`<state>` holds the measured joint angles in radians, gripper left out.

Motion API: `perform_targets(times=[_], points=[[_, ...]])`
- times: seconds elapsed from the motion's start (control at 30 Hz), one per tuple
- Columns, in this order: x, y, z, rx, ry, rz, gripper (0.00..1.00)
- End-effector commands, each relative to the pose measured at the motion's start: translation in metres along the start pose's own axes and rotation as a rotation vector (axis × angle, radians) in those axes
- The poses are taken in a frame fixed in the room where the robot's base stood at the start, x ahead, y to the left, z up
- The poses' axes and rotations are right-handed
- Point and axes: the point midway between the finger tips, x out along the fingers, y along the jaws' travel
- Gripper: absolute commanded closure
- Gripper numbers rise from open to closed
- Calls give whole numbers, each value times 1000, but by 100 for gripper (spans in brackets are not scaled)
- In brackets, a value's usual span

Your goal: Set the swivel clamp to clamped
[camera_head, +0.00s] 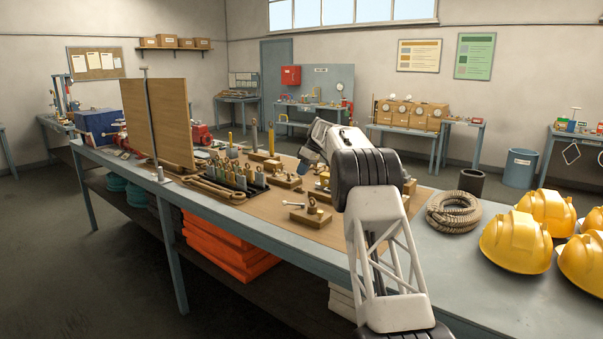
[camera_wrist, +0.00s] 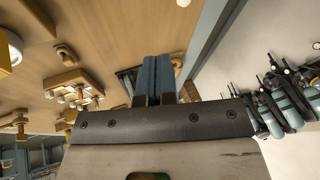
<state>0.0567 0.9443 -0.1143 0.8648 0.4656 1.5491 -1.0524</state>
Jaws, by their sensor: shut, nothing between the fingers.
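Several small fixtures on wooden blocks stand on the brown work board (camera_head: 262,205), and I cannot tell for sure which is the swivel clamp. One block (camera_head: 311,216) near the front edge carries a brass-coloured upright piece, with a silver bar beside it. My gripper (camera_head: 307,158) is above the far part of the board, partly hidden by my own arm. In the wrist view its blue fingers (camera_wrist: 158,68) are together with nothing between them. A wooden block with several small pegs (camera_wrist: 74,90) shows to their left, apart from them.
A dark tray (camera_head: 238,177) of tagged pieces stands left of the fixtures, before an upright wooden panel (camera_head: 160,120). A coiled rope (camera_head: 454,212), a dark cylinder (camera_head: 472,183) and yellow helmets (camera_head: 517,243) are to the right.

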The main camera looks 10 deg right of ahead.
Motion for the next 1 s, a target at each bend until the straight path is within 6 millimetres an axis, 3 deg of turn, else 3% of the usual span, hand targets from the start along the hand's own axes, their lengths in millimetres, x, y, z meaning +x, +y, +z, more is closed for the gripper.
perform_targets(times=[0.57,1.0], points=[[84,0,0,0,-1,-1,100],[111,-24,7,0,1,0,100]])
